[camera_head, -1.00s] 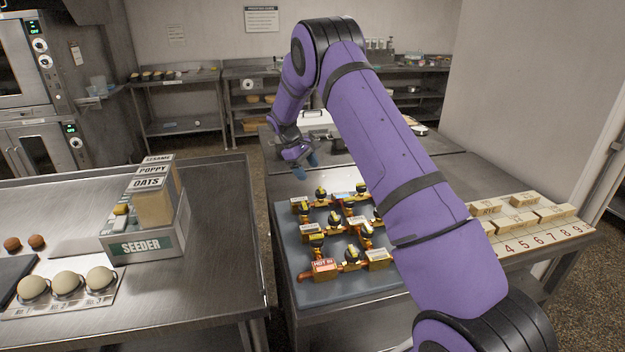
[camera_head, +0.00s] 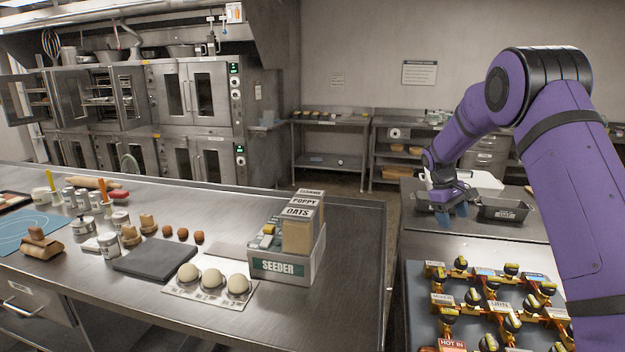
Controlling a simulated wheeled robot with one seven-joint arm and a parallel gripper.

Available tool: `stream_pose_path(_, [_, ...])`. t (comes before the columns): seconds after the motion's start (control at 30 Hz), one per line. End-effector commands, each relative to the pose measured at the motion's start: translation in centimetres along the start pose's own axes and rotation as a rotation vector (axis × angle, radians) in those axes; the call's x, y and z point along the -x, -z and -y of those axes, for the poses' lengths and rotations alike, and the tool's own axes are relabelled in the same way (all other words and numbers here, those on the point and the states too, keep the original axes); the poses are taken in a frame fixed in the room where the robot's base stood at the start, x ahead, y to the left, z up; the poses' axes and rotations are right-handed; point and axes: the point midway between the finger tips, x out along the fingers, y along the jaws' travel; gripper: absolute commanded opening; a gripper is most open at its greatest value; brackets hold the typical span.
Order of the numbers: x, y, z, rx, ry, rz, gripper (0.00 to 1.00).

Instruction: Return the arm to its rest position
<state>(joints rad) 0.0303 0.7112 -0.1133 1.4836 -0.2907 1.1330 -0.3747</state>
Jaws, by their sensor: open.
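My arm is purple with black joints and reaches in from the right side of the head view. My gripper (camera_head: 451,215) has blue fingertips that point down. It is open, with nothing visible between the fingers. It hangs in the air beyond the far edge of the grey board (camera_head: 418,312), over or near the far end of the right-hand table, left of a dark loaf tin (camera_head: 502,210). I cannot tell its exact height above the surface.
The grey board carries brass pipes with several black-and-yellow valves (camera_head: 472,297). On the left table stand the seeder box (camera_head: 283,265), a dough tray (camera_head: 205,284), a dark slab (camera_head: 155,259) and several jars. A gap separates the tables. Ovens (camera_head: 204,95) line the back left.

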Motion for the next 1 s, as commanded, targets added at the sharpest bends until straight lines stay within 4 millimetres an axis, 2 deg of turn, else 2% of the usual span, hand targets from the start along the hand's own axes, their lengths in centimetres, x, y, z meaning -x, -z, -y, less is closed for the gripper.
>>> stream_pose_path(0.03, [2.0, -1.4, 0.3, -0.017, 0.002, -0.028, 0.69])
stream_pose_path(0.2, [6.9, -5.5, 2.0, -0.071, 0.017, -0.104, 0.69])
stream_pose_path(0.5, [13.6, -13.6, 5.7, -0.160, 0.046, -0.237, 0.69])
stream_pose_path(0.8, [17.7, -22.1, 10.4, -0.242, 0.077, -0.366, 0.69])
stream_pose_path(1.0, [18.9, -27.6, 13.8, -0.294, 0.099, -0.449, 0.69])
